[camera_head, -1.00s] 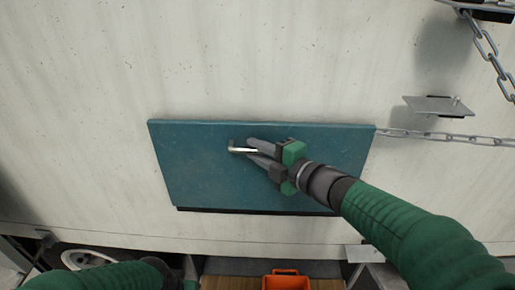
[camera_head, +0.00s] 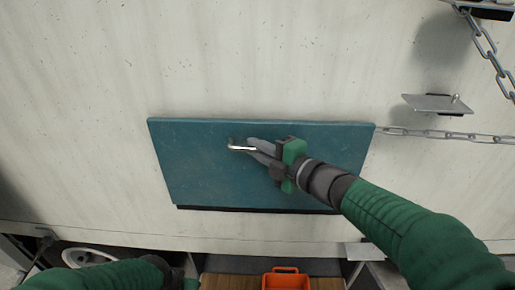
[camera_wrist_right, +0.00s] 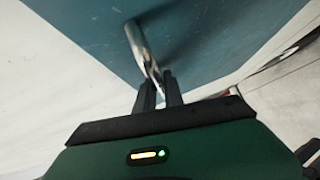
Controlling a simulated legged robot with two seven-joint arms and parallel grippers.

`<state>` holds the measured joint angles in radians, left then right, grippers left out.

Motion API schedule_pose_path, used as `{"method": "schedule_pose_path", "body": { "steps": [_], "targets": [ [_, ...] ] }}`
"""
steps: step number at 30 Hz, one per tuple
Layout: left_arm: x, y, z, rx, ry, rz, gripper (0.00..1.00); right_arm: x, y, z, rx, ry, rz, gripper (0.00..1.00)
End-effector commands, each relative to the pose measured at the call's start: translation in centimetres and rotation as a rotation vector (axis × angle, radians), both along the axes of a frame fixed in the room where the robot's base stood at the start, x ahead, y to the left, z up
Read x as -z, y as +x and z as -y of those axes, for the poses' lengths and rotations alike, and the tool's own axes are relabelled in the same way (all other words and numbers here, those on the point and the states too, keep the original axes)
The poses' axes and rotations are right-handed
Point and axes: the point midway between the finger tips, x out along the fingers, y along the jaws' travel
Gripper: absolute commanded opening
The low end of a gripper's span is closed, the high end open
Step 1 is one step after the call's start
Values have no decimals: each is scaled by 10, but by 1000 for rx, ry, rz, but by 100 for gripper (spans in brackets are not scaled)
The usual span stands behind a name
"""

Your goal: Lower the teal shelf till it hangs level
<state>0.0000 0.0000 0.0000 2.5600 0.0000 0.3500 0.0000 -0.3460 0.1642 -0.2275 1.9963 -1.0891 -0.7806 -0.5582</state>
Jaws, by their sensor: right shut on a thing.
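The teal shelf (camera_head: 205,180) is a flat panel on the pale wall, seen in the middle of the head view. A small bent silver handle (camera_head: 241,149) stands on its face. My right gripper (camera_head: 254,149) is shut on this handle. The right wrist view shows the handle (camera_wrist_right: 140,45) running to between the two dark fingertips (camera_wrist_right: 158,75), with the teal surface (camera_wrist_right: 85,25) behind. Whether the shelf is level cannot be told from these views. My left arm shows at the lower left, but its fingers are out of view.
A chain (camera_head: 440,134) runs from the shelf's upper right corner to the right. A small metal bracket (camera_head: 430,103) sits on the wall above it. Another chain (camera_head: 485,45) hangs at the upper right. An orange box (camera_head: 286,281) stands below the shelf.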

Motion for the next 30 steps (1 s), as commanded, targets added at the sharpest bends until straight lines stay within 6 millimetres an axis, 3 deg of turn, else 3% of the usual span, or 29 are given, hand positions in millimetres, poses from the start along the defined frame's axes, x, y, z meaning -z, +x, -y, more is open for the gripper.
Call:
{"method": "schedule_pose_path", "body": {
  "steps": [24,30],
  "targets": [
    [1,0,0,0,0,0,36,4,1,1,3,-4,-6,0],
    [13,0,0,0,0,0,36,9,2,1,3,-4,12,0]
  ]
}}
